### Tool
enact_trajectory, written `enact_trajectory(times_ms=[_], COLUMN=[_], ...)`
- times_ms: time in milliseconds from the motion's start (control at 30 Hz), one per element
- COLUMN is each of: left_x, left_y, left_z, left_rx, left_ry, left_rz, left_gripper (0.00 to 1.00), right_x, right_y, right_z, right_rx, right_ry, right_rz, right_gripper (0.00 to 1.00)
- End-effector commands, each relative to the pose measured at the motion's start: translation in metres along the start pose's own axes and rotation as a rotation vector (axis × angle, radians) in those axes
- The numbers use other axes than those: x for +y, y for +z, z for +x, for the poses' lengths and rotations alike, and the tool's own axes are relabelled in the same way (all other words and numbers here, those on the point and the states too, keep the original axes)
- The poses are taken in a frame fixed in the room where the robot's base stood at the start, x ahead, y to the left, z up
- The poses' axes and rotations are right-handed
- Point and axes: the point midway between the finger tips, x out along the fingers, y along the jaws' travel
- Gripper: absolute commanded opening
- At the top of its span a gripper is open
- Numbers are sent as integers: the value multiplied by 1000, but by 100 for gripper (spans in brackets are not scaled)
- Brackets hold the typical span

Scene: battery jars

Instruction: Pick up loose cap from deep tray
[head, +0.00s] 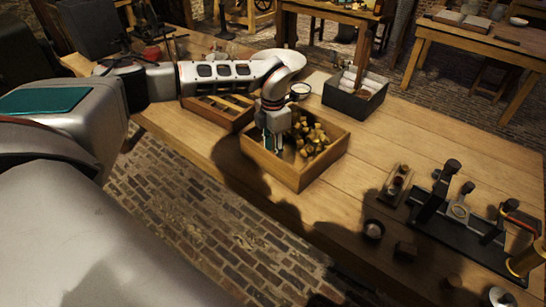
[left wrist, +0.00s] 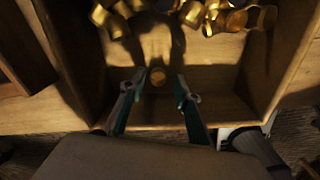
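The deep tray (head: 297,178) is a wooden box on the workbench, with a heap of brass caps (head: 315,138) inside. My left gripper (head: 272,146) points down into its left part. In the left wrist view the gripper (left wrist: 158,88) is open, its two green-sided fingers spread apart. In the head view the gripper hides this cap. My right gripper is not in view.
A shallow divided wooden tray (head: 222,110) stands beside the deep tray. A dark box with white rolls (head: 355,93) and a small bowl (head: 300,90) stand behind. A black fixture (head: 455,222) and small jars are at right. The bench between is clear.

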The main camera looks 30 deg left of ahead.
Motion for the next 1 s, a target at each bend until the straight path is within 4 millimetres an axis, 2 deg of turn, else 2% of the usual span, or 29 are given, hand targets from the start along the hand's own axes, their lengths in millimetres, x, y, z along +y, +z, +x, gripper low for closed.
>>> enact_trajectory(times_ms=[233,333,767,867,1000], left_x=[0,0,0,0,0], left_y=[1,1,1,1,2], left_z=[2,2,0,-6,-24], left_rx=[-2,-2,-2,-3,-5], left_ry=[0,0,0,0,1], left_rz=[0,0,0,1,1], left_gripper=[32,6,7,7,7], right_x=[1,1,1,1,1], right_y=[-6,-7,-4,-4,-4], right_z=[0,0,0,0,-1], right_rx=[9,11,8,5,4], right_ry=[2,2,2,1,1], right_rz=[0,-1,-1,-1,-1], right_gripper=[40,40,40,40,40])
